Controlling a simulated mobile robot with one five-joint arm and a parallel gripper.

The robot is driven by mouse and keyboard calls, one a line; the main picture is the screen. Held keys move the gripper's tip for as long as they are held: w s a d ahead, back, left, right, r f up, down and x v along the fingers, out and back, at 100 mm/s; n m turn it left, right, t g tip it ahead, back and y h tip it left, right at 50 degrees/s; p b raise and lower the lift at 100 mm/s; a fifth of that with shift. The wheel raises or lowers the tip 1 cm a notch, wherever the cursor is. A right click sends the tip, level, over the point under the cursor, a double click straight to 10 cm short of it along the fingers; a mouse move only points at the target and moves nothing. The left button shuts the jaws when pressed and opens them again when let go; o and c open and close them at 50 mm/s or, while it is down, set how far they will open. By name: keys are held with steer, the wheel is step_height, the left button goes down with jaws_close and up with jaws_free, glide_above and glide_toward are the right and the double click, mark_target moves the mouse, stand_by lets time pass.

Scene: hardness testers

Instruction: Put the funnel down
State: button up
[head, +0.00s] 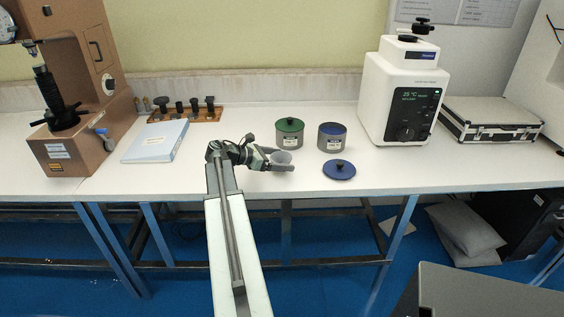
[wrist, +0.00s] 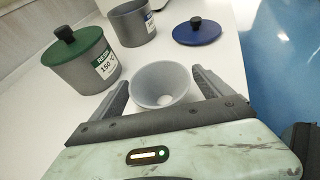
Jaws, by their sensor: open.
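The grey funnel (wrist: 160,85) sits on the white bench with its wide mouth up, between the two fingers of my gripper (wrist: 160,92). In the wrist view the fingers stand apart, one on each side of the funnel, with a gap visible on the right side; on the left I cannot tell whether the finger touches it. In the head view the funnel (head: 281,158) shows at the end of my gripper (head: 280,160), near the front part of the bench. The funnel's lower part is mostly hidden.
A grey pot with a green lid (head: 289,132) stands just behind the funnel. An open grey pot (head: 332,138) is to its right, with a blue lid (head: 339,169) lying in front. A white tester (head: 403,95) stands further right. A blue-white book (head: 156,141) lies left.

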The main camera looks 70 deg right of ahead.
steer(key=p+v, duration=0.4)
steer(key=v, duration=0.7)
steer(key=shift+r, duration=0.15)
steer(key=shift+w+a, duration=0.2)
steer(key=shift+w, duration=0.1)
